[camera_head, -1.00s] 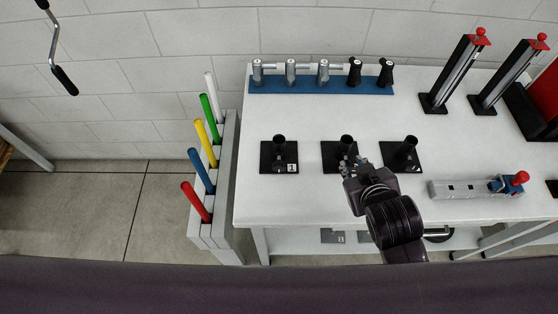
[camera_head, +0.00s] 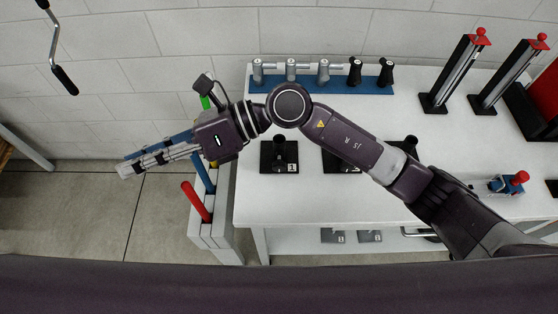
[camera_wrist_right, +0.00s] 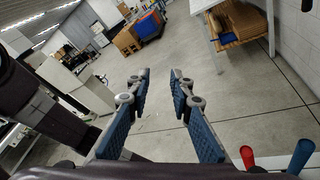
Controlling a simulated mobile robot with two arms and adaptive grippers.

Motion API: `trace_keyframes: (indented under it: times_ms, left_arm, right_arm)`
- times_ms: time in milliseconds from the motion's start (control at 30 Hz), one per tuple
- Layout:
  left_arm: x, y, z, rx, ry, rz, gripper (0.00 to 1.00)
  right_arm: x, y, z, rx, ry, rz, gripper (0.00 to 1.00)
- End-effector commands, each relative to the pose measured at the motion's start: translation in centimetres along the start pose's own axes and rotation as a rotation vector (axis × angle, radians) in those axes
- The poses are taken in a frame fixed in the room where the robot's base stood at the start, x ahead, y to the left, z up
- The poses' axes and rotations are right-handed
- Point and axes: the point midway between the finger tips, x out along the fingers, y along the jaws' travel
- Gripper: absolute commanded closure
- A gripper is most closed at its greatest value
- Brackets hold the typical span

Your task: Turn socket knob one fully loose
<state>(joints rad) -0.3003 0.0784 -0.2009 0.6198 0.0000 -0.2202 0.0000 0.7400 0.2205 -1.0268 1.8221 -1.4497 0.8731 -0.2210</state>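The black socket marked 1 (camera_head: 279,157) stands upright on its square plate near the left front of the white table. A second socket plate (camera_head: 338,160) and a third socket (camera_head: 409,145) are partly hidden behind my right arm. I cannot make out a separate knob on socket one. My right gripper (camera_head: 125,164) points left, beyond the table's left edge, well apart from socket one. In the right wrist view its two blue-padded fingers (camera_wrist_right: 160,78) are spread, with only floor between them. My left gripper is not in view.
A grey rack (camera_head: 212,228) with coloured handles stands left of the table, partly under my right forearm and gripper. A blue rail (camera_head: 318,86) with silver and black pieces lies at the back. A red-knobbed clamp (camera_head: 508,184) sits at right. Floor is open at left.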

Motion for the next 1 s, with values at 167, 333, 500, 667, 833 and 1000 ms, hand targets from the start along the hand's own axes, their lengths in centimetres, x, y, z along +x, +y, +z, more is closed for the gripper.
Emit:
trace_keyframes:
  times_ms: [167,333,500,667,833,1000]
  left_arm:
    - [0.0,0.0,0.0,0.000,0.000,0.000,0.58]
    - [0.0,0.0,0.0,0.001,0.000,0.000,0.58]
    - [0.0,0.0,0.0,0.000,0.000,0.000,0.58]
    - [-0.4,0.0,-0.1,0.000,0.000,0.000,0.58]
    - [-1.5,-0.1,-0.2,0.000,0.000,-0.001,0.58]
    - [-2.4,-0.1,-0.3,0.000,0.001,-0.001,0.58]
  right_arm:
    - [-4.7,-8.2,-9.5,-0.201,0.561,-0.226,0.80]
    - [-14.1,-14.5,-13.1,-0.267,0.972,-0.438,0.80]
    - [-20.6,-16.9,-13.3,-0.268,1.191,-0.568,0.80]
    - [-22.2,-17.7,-13.9,-0.259,1.248,-0.599,0.80]
    - [-21.7,-18.9,-15.9,-0.258,1.247,-0.596,0.80]
    - [-21.1,-20.4,-18.0,-0.258,1.244,-0.596,0.80]
